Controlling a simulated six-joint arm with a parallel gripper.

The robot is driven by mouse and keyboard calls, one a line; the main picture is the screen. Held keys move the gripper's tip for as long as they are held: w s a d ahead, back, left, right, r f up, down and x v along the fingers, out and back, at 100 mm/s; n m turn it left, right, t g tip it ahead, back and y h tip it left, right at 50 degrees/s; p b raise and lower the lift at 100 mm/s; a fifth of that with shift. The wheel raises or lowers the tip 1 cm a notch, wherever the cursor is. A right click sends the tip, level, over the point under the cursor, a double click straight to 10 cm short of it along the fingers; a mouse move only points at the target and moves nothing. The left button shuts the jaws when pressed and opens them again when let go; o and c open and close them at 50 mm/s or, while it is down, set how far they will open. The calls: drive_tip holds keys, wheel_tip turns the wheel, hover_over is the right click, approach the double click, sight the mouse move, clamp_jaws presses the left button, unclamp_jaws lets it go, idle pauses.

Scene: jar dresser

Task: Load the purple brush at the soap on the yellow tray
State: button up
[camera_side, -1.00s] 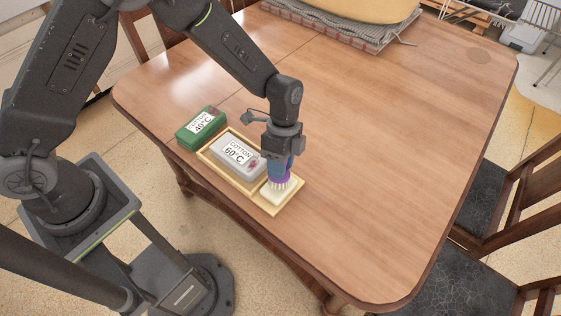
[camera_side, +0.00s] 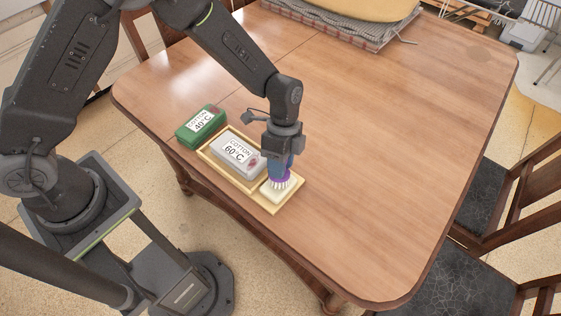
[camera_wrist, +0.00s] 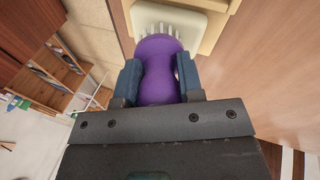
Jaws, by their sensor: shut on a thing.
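My gripper (camera_side: 281,164) is shut on the purple brush (camera_side: 281,178) and holds it upright with the bristles down. In the wrist view the brush's purple body (camera_wrist: 158,70) sits between my two blue fingers, and its white bristles reach the soap. The pale soap (camera_side: 275,193) lies at the near right end of the yellow tray (camera_side: 291,202). The soap also shows in the wrist view (camera_wrist: 205,22). The bristles appear to touch the soap's top; the exact contact is partly hidden.
A grey box marked "COTTON 60°C" (camera_side: 236,155) sits in the tray's other part, just left of my gripper. A green box marked "COTTON 40°C" (camera_side: 200,127) stands beyond the tray's far left end. The wooden table (camera_side: 390,140) is clear to the right.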

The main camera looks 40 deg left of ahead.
idle(0.3)
drive_tip(key=shift+r, duration=3.45)
